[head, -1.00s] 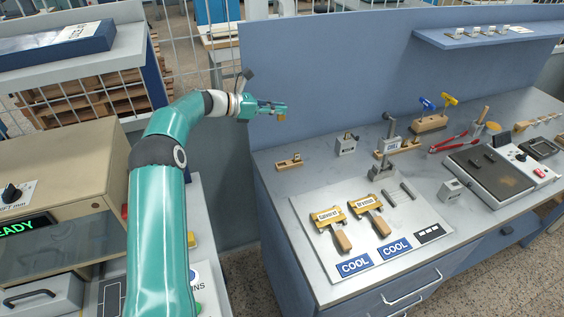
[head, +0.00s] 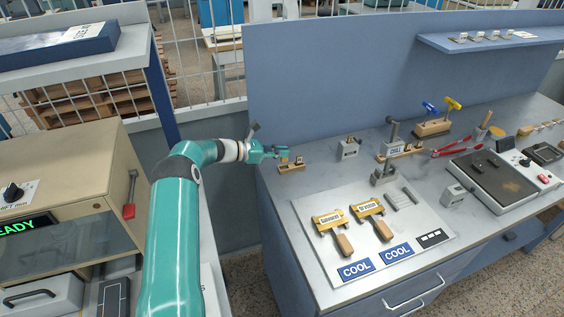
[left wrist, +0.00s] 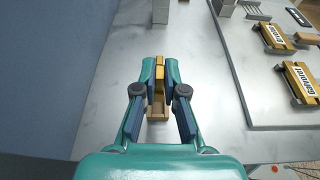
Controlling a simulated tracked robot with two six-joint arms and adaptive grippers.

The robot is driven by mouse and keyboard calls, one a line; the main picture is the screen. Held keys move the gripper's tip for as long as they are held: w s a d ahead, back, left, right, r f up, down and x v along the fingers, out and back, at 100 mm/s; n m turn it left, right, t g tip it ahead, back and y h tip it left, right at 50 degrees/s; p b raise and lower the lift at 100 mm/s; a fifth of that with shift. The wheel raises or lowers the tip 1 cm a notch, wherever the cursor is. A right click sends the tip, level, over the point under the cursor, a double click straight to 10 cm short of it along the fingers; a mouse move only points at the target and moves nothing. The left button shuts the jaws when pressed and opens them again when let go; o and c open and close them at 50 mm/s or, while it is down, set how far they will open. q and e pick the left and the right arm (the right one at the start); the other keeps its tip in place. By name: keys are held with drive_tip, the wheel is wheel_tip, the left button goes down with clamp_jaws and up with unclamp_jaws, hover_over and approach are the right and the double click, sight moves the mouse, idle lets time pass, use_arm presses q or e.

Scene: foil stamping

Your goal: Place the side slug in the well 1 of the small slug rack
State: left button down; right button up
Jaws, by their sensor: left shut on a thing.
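My left gripper (head: 280,153) is shut on the side slug, a small brass-coloured piece (left wrist: 159,72) upright between its fingertips in the left wrist view. The small slug rack (head: 291,168), a short wooden block, lies on the bench's left end. The gripper is at the rack's left end with the slug low over it. In the left wrist view part of the rack (left wrist: 158,113) shows between the fingers. A small dark-and-brass piece stands at the rack's right end. Whether the slug touches the rack, and the well under it, cannot be made out. My right gripper is not in view.
A grey block (head: 348,149) stands right of the rack. In front lies a pale board (head: 318,262) with two wooden-handled brass holders (head: 330,222) and COOL labels. The bench's blue back panel (head: 310,80) rises behind. Bare bench surrounds the rack.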

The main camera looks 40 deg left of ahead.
use_arm(q)
wheel_tip(320, 180, down, 4)
drive_tip(key=shift+w, duration=0.1)
drive_tip(key=shift+f, duration=0.15)
drive_tip(key=c, duration=1.2)
unclamp_jaws()
drive_tip(key=shift+c, duration=0.2)
drive_tip(key=shift+r+p, duration=0.25)
drive_tip(key=shift+p, duration=0.05)
drive_tip(key=v, duration=1.2)
